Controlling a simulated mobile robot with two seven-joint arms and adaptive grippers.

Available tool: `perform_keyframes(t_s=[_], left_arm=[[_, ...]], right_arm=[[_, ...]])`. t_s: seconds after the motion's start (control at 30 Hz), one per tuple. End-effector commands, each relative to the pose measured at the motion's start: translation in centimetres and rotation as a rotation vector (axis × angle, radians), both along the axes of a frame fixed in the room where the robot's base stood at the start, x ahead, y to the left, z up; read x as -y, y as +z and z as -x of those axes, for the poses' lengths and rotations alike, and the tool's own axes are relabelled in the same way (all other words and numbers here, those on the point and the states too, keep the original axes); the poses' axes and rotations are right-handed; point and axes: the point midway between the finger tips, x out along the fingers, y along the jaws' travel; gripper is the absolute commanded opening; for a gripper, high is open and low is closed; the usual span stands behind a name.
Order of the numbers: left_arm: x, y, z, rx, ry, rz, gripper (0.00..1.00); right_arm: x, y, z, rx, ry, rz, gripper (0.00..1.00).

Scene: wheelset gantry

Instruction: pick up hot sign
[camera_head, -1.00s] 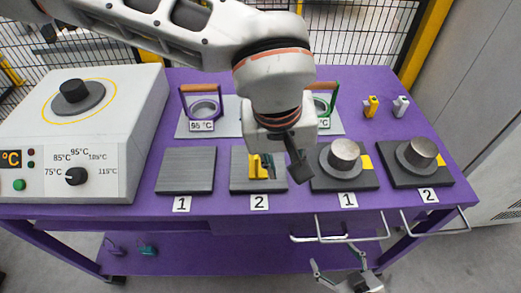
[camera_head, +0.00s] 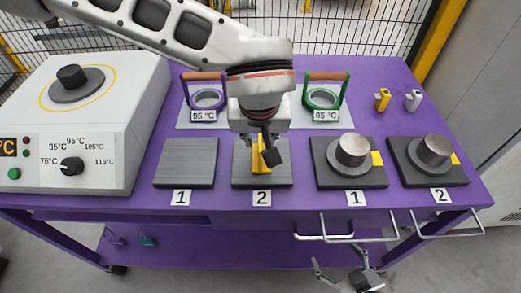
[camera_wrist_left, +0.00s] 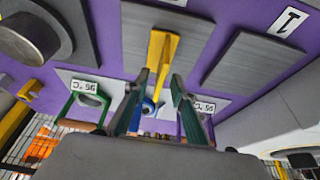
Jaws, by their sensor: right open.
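The yellow hot sign (camera_head: 260,158) stands on the left-hand grey plate marked 2 (camera_head: 279,177); no lettering on it is legible. My left gripper (camera_head: 266,146) is above that plate and partly covers the sign. In the left wrist view the two fingers of the left gripper (camera_wrist_left: 160,76) are apart, with the yellow sign (camera_wrist_left: 162,48) in line with the gap between them. I cannot tell whether either finger touches it. My right gripper (camera_head: 345,278) is open and empty, low in front of the table.
Metal cylinders (camera_head: 352,149) (camera_head: 434,150) sit on the right plates. Small yellow (camera_head: 382,99) and grey (camera_head: 413,99) pieces stand back right. A heater (camera_head: 70,130) is left. Plate 1 (camera_head: 187,161) is bare.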

Motion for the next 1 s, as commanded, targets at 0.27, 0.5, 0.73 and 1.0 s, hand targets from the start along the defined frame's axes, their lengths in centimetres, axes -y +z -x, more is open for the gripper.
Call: perform_keyframes(t_s=[0.27,0.5,0.73,1.0], left_arm=[[0.0,-0.1,-0.1,0.002,0.0,0.001,0.15],[0.0,-0.1,-0.1,0.002,0.001,0.001,0.0],[0.0,0.1,-0.1,0.002,0.001,0.001,0.0],[0.1,4.3,-0.3,0.01,0.004,0.004,0.0]], right_arm=[[0.0,0.5,-0.5,0.011,-0.002,0.0,0.75],[0.1,0.2,-0.4,0.008,-0.002,0.0,0.75],[0.1,0.1,-0.3,0.005,-0.002,-0.001,0.75],[0.0,1.0,-0.7,0.016,-0.003,-0.005,0.75]])
